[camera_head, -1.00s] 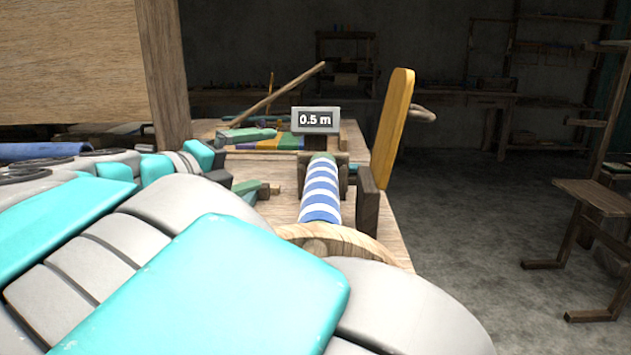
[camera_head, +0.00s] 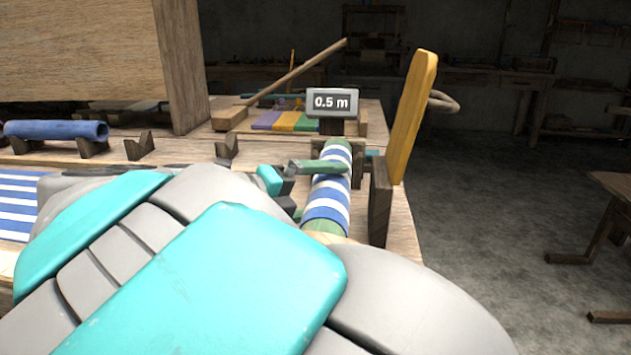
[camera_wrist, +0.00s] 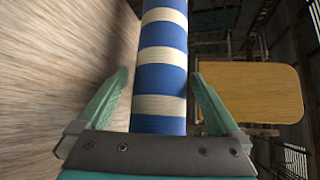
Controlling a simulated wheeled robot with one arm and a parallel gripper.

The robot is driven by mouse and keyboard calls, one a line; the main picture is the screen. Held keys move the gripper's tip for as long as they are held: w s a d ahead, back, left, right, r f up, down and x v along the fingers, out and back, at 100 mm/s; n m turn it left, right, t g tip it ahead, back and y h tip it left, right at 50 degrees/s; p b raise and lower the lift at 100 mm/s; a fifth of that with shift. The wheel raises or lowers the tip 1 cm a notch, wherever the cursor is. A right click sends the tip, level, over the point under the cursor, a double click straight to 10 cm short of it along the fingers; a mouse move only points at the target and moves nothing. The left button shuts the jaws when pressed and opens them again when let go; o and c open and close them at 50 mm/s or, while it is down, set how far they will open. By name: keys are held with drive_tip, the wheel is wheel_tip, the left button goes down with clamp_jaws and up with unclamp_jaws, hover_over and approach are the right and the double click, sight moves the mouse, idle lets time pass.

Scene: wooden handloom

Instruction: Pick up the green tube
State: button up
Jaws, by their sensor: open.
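A blue-and-white striped roll (camera_head: 328,195) lies along the right side of the wooden bench. Pale green shows at its near end and green at its far end, so it looks like a green tube wrapped in striped cloth. It also runs up the middle of the wrist view (camera_wrist: 160,75). My gripper (camera_wrist: 158,78) is open, with one green finger on each side of the roll and visible gaps between. In the head view one finger (camera_head: 318,166) crosses over the roll. I cannot tell how far above it the fingers are.
A yellow wooden paddle (camera_head: 412,115) stands upright just right of the roll. A blue tube (camera_head: 57,130) rests on wooden cradles at left. A large wooden panel (camera_head: 80,45) rises at upper left. Open floor lies to the right.

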drive_tip(key=shift+w+d+f, duration=0.1)
drive_tip(key=shift+w+d, duration=0.1)
drive_tip(key=shift+d, duration=0.05)
clamp_jaws()
idle(0.8)
